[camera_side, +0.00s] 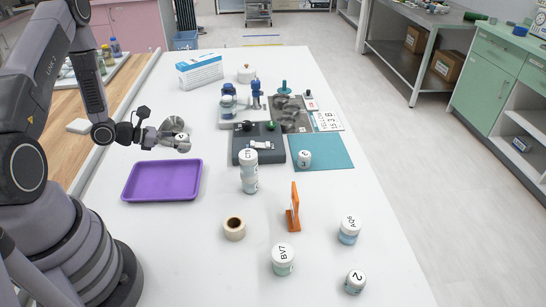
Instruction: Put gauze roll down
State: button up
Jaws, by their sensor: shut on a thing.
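My gripper (183,140) is at the left of the white table, above and behind the purple tray (162,196). It is shut on a small whitish thing, the gauze roll (181,135), which is partly hidden by the fingers. A grey round metal dish (173,123) shows just behind the gripper. I cannot tell the exact gap between the held roll and the table. The purple tray is empty.
A tan tape roll (234,229), an orange stand (294,211) and white labelled jars stand at the front. A stacked jar (249,178) stands before a dark grey block (259,145). A teal mat (328,152) lies right. A blue-white box (200,70) stands behind.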

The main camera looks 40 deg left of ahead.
aim_at(182, 152)
jog(key=f, duration=0.2)
jog(key=s+f, duration=0.1)
jog(key=shift+s+d+f, duration=0.1)
jog(key=shift+d+f, duration=0.1)
jog(key=shift+f, duration=2.25)
jog(key=o, duration=0.9)
jog(key=shift+f, duration=0.1)
jog(key=shift+c, duration=0.2)
